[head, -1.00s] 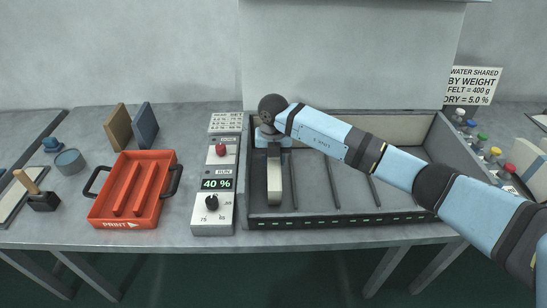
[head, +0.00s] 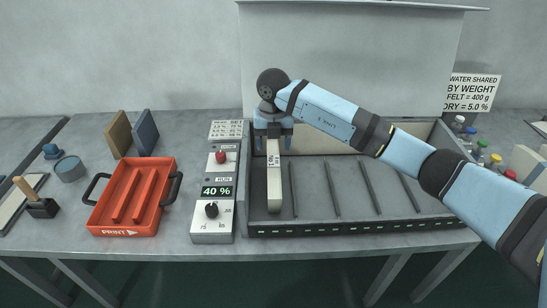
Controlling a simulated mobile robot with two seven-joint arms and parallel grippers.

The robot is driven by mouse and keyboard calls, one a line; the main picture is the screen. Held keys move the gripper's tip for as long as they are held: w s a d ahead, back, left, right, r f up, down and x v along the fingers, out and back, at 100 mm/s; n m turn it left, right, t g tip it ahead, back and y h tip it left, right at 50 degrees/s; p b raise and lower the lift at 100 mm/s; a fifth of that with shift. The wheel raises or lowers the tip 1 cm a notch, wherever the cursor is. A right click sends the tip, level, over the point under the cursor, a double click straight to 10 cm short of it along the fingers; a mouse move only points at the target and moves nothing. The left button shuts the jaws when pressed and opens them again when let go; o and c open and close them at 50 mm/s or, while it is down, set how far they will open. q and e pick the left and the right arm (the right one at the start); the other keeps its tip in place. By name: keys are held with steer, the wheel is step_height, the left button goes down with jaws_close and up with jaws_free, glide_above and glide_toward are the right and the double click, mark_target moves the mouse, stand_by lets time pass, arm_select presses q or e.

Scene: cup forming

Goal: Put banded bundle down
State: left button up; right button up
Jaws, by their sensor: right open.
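The banded bundle (head: 274,188) is a long cream bar with a printed label near its far end. It lies in the leftmost lane of the grey divided trough (head: 340,229), between the trough's left wall and the first dark divider. My right gripper (head: 273,142) is over the bundle's far end, pointing down. Its blue fingers are spread to either side of the bundle, and the label shows below and between them. The far tip of the bundle is hidden behind the gripper. My left gripper is not in view.
A control box (head: 213,195) reading 40 % stands left of the trough. Further left is a red PRINT tray (head: 132,196), with two upright boards (head: 146,132) behind it. Several capped bottles (head: 483,145) stand at the right. The trough's other lanes look empty.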

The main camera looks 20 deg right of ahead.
step_height(320, 180, up, 4)
steer(key=shift+f, duration=0.2)
stand_by(0.5)
steer(key=shift+s+f, duration=0.1)
stand_by(0.3)
